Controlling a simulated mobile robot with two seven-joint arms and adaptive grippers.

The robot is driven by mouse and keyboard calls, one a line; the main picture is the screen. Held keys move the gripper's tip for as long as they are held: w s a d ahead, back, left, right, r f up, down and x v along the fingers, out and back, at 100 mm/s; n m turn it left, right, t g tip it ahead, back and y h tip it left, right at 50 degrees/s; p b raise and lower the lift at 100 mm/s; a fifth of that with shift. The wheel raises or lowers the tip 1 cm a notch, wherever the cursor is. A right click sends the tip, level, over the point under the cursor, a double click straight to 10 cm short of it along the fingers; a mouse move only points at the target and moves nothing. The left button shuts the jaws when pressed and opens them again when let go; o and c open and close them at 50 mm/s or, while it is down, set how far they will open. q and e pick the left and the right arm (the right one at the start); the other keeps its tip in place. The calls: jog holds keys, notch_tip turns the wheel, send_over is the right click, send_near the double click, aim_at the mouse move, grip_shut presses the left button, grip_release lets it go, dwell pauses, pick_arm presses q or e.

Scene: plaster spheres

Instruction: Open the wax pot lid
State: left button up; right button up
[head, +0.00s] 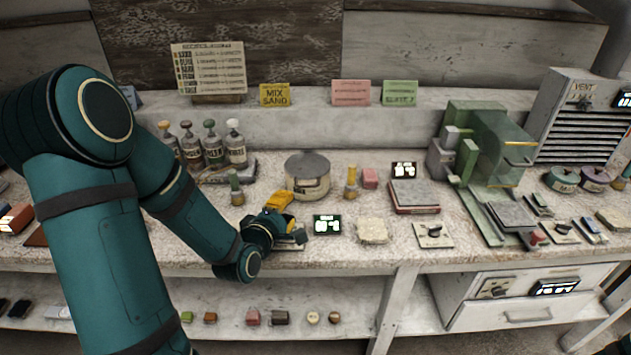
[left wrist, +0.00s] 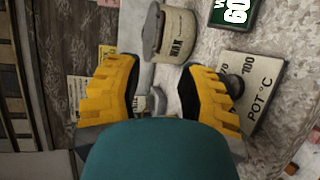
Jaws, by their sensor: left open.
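The wax pot (head: 308,187) is a squat cream can with a dark grey flat lid (head: 307,163), standing on the workbench. The lid looks seated on the pot. In the left wrist view the wax pot (left wrist: 178,35) lies beyond the fingertips, with its lid (left wrist: 153,30) on the left side of it. My left gripper (head: 291,215) has yellow fingers, is open, and is in front of and slightly left of the pot, apart from it. The fingers (left wrist: 162,85) are spread in the left wrist view, with a small grey item partly visible between them.
A dial plate marked POT °C (left wrist: 258,85) and a lit green display (head: 327,225) are close to my left gripper. Bottles (head: 212,150) stand behind left. A yellow-topped item (head: 351,182) stands right of the pot. A green press (head: 490,145) is farther right.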

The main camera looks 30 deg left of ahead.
aim_at(307, 186)
pick_arm(q)
jog(key=b+x, duration=0.1)
jog(key=x, duration=1.2)
jog(key=shift+w+f, duration=0.1)
jog(key=shift+f, duration=0.05)
jog(key=shift+c, duration=0.4)
grip_shut()
